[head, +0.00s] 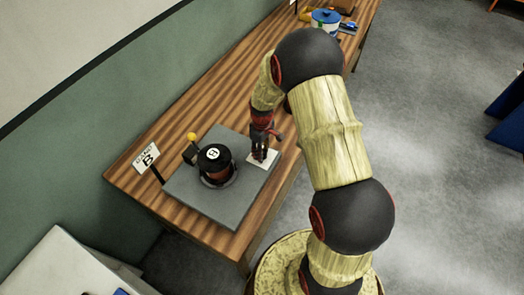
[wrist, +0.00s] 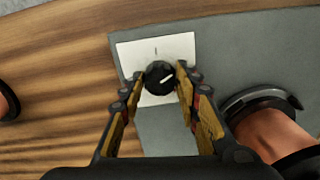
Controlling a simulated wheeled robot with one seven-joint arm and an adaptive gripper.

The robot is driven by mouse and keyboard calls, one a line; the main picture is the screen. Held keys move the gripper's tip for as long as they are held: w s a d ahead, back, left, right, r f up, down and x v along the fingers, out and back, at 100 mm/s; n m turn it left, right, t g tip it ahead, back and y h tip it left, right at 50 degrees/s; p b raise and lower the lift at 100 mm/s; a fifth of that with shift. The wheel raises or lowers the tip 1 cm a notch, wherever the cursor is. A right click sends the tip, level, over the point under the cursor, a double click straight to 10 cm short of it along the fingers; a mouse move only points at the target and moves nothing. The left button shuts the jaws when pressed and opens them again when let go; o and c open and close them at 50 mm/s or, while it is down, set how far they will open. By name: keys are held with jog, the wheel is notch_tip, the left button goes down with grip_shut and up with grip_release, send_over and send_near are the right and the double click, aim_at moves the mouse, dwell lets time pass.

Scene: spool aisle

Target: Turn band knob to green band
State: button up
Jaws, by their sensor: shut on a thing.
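The band knob (wrist: 161,78) is small, round and black with a white pointer line, which slants toward the upper right in the wrist view. It sits on a white plate (wrist: 180,47) bearing one short dark mark above the knob. No green band can be made out on the plate. My gripper (wrist: 160,88) has one finger on each side of the knob and is shut on it. In the head view, my gripper (head: 260,154) is low over the white plate (head: 268,162) and hides the knob.
The plate lies on a grey slab (head: 235,205) on a wooden bench (head: 215,105). Left of my gripper stands a black and red drum device (head: 216,165) with a yellow-tipped lever (head: 191,137). A blue-and-white pot (head: 325,20) stands far back.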

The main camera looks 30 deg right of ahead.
jog(key=m, duration=1.2)
jog(key=shift+m+p, duration=0.4)
dwell(0.3)
jog(key=o, duration=1.2)
jog(key=shift+c, duration=0.2)
notch_tip(320, 180, up, 12)
